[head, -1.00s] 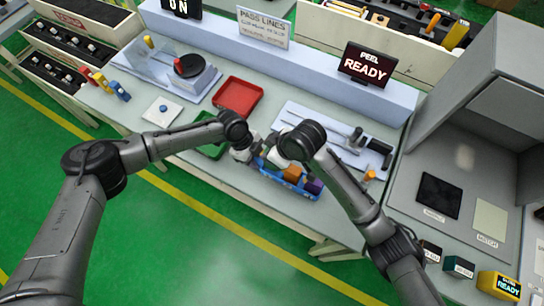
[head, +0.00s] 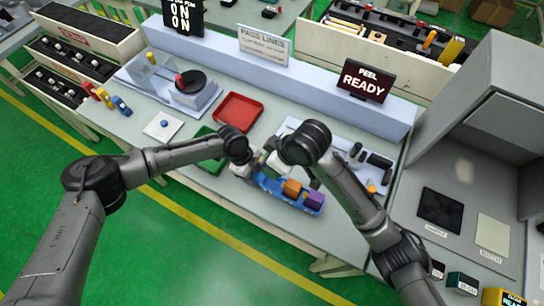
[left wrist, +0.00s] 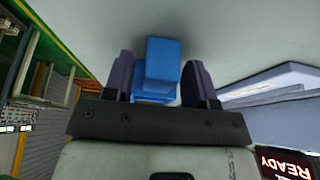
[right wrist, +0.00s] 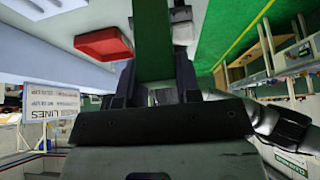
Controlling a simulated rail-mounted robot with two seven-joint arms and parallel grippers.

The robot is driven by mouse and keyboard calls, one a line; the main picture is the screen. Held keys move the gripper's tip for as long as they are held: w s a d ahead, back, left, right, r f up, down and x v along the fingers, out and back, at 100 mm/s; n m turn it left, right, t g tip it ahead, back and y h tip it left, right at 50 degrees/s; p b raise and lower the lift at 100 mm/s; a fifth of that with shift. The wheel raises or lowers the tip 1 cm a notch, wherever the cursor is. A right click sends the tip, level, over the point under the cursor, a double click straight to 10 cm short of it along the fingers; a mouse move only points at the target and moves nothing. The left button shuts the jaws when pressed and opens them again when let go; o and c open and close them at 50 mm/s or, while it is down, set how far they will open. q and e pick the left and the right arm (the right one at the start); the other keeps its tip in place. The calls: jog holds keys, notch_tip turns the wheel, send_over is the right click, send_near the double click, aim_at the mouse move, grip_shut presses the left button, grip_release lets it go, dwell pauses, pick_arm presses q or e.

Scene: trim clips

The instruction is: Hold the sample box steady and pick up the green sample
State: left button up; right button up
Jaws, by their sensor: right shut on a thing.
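The blue sample box (head: 281,197) lies on the bench near its front edge, with an orange sample (head: 292,187) and a purple sample (head: 315,200) in its right part. My left gripper (head: 245,170) is at the box's left end. In the left wrist view its fingers (left wrist: 158,78) stand on both sides of a blue part of the box (left wrist: 162,62) and look shut on it. My right gripper (right wrist: 154,84) is shut on the green sample (right wrist: 153,45), which fills the gap between its fingers. In the head view the green sample is mostly hidden by my right arm.
A red tray (head: 238,112) and a green tray (head: 200,160) lie left of and behind the box. A white pad with a blue dot (head: 163,126) is farther left. A READY sign (head: 366,82) stands at the back. A grey cabinet (head: 465,160) stands at the right.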

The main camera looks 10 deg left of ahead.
pick_arm(q)
jog(key=shift+o, duration=0.7)
jog(key=v, duration=1.2)
jog(key=shift+a, duration=0.1)
